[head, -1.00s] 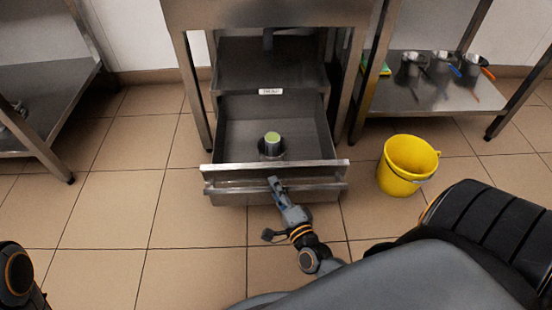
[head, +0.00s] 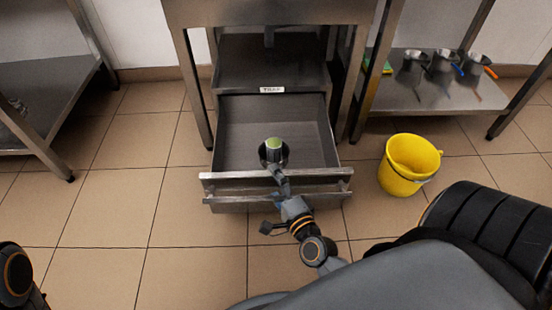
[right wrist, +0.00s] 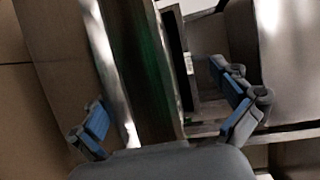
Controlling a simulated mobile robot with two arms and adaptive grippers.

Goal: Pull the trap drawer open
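The trap drawer (head: 235,192), a steel drawer under the cabinet and its small "TRAP" label, stands pulled well out toward me. A dark round cup with a green top (head: 274,146) is inside it. A bar handle runs along the drawer's front. My right gripper (head: 279,180) is at the middle of this front, with a finger reaching over the bar. In the right wrist view my right gripper (right wrist: 168,118) has its fingers wide apart, with the metal front between them. Contact with the bar cannot be told. My left gripper is out of view.
A yellow bucket (head: 408,165) stands on the tiles just right of the drawer. A steel shelf (head: 425,98) with several metal cups is at right. Another steel table (head: 50,90) is at left. The floor left of the drawer is clear.

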